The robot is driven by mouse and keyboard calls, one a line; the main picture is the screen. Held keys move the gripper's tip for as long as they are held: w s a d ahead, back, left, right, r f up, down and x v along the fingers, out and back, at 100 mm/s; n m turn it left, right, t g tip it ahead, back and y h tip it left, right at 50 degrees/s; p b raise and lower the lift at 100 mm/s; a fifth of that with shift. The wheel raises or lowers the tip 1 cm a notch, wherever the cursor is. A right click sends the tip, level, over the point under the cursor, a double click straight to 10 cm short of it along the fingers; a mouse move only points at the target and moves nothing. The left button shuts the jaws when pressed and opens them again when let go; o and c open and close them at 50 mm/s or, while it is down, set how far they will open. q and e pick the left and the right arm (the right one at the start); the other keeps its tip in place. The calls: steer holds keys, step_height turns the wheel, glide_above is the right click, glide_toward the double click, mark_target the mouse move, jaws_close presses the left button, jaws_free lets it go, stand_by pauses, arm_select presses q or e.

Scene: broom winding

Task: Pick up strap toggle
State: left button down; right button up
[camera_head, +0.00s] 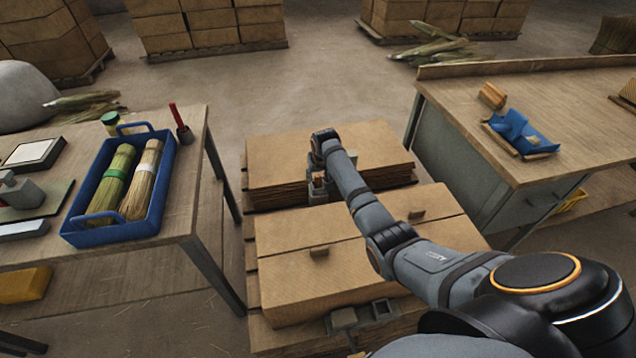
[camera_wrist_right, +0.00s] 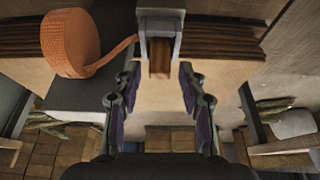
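In the right wrist view, a grey metal piece that looks like the strap toggle (camera_wrist_right: 160,22) stands at the top centre, with a brown part in its lower opening. An orange strap roll (camera_wrist_right: 70,42) lies left of it, and its loose end runs towards the toggle. My right gripper (camera_wrist_right: 157,88) is open and empty. Its two dark fingers point at the toggle from below in the picture, with a gap between. In the head view my right gripper (camera_head: 319,186) is over the cardboard stack, largely hidden by my arm. My left gripper is not in view.
Flattened cardboard (camera_head: 300,285) is stacked below my right arm. A left table (camera_head: 183,205) bears a blue tray (camera_head: 120,233) with two brush bundles. A right workbench (camera_head: 470,92) bears a blue cloth-like item (camera_head: 522,131). Open floor lies behind the stack.

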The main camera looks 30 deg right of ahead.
steer(key=c, duration=0.7)
steer(key=shift+o, duration=0.2)
steer(key=shift+r, duration=0.55)
steer(key=s+a+r+p, duration=0.1)
steer(key=s+r, duration=1)
steer(key=s, duration=0.3)
steer(key=shift+a+r, duration=0.15)
steer(key=shift+r, duration=0.25)
